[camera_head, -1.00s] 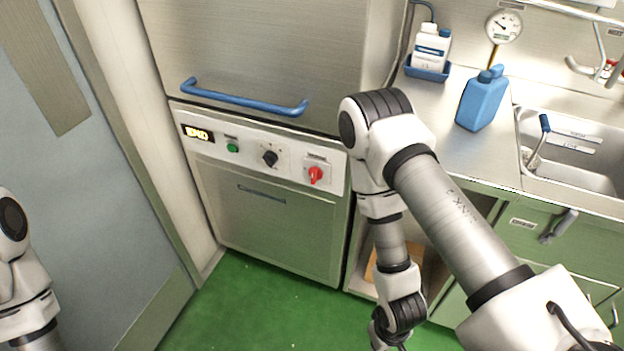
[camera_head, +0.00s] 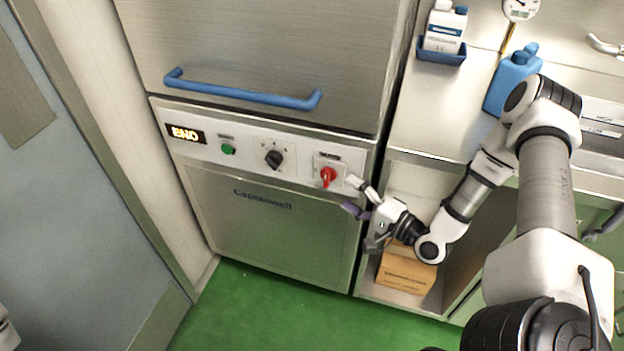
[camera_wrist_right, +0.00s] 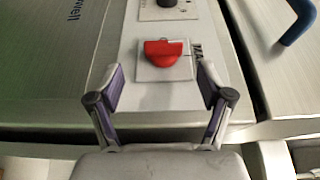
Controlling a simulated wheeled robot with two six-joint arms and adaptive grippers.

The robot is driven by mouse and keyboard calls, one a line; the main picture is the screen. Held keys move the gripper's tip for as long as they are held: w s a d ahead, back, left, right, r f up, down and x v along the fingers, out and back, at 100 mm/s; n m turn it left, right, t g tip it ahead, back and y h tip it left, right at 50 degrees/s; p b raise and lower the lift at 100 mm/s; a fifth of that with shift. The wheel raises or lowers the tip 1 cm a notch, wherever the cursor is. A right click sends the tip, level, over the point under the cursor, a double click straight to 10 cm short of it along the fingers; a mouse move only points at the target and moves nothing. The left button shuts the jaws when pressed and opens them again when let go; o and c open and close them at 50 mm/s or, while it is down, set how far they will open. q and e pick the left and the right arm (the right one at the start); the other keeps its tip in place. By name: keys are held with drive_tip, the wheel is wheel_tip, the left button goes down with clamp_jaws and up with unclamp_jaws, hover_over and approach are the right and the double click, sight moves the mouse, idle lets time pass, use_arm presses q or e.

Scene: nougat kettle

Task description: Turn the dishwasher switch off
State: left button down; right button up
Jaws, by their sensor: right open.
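The red rotary switch (camera_head: 328,176) sits on a pale square plate at the right end of the dishwasher's control panel (camera_head: 204,149). Its grip stands roughly upright in the head view. My right gripper (camera_head: 352,195) is open and empty, just right of and slightly below the switch, its fingers pointing at the panel. In the right wrist view the red switch (camera_wrist_right: 165,52) lies ahead of and between the open fingertips of my right gripper (camera_wrist_right: 161,76), apparently apart from them. My left gripper is out of view.
The panel also carries a lit display (camera_head: 186,134), a green button (camera_head: 228,149) and a black knob (camera_head: 274,158). A blue door handle (camera_head: 243,95) juts out above. A cardboard box (camera_head: 405,275) sits under the counter on the right. A blue jug (camera_head: 511,82) stands on the counter.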

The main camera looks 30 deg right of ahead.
sight(329, 180)
drive_tip(key=b+x, duration=0.1)
drive_tip(key=x, duration=0.5)
drive_tip(key=shift+w+a, duration=0.1)
drive_tip(key=shift+w, duration=0.1)
drive_tip(key=shift+w+a+r, duration=0.15)
drive_tip(key=shift+w+r, duration=0.05)
drive_tip(key=shift+w, duration=0.2)
drive_tip(key=c, duration=1.2)
